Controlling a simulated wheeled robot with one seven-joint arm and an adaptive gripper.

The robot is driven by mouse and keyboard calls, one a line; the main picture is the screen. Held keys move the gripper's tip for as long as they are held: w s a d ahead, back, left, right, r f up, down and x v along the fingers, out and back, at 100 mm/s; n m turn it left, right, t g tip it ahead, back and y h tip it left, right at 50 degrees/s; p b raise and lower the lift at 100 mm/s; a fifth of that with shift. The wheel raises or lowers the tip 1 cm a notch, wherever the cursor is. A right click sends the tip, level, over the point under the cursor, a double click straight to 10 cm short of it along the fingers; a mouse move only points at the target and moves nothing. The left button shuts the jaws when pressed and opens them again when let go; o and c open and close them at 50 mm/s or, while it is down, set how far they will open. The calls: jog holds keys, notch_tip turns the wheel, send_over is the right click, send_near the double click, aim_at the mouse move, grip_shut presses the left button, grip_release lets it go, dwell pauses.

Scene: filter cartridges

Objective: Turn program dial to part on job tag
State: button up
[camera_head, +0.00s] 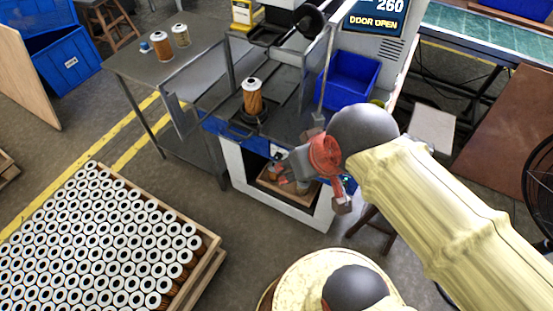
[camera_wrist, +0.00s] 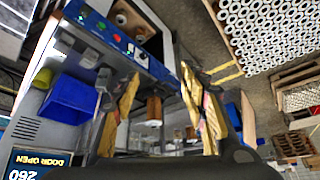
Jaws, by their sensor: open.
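The machine's blue control panel (camera_wrist: 112,38) shows in the wrist view at upper left. It carries small red and green buttons (camera_wrist: 94,24) and a pale round feature (camera_wrist: 138,54) that may be the program dial; I cannot tell its setting. In the head view the panel's blue front strip (camera_head: 222,128) is partly hidden behind my gripper. My gripper (camera_head: 324,172) is open in front of the machine's right side, apparently empty. Its two spread fingers also show in the wrist view (camera_wrist: 160,82). I cannot make out a job tag.
A filter cartridge (camera_head: 252,97) stands in the machine, whose display (camera_head: 375,20) reads "260" and "DOOR OPEN". Two cartridges (camera_head: 172,42) stand on the left table. A cartridge pallet (camera_head: 212,272) lies at lower left.

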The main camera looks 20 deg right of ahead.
jog(key=shift+c, duration=0.2)
jog(key=n+t+h+p, duration=0.6)
jog(key=n+h, duration=0.8)
jog(key=n, duration=1)
send_near(277, 159)
jog(key=shift+b+x, duration=0.55)
jog(key=shift+x, duration=3.7)
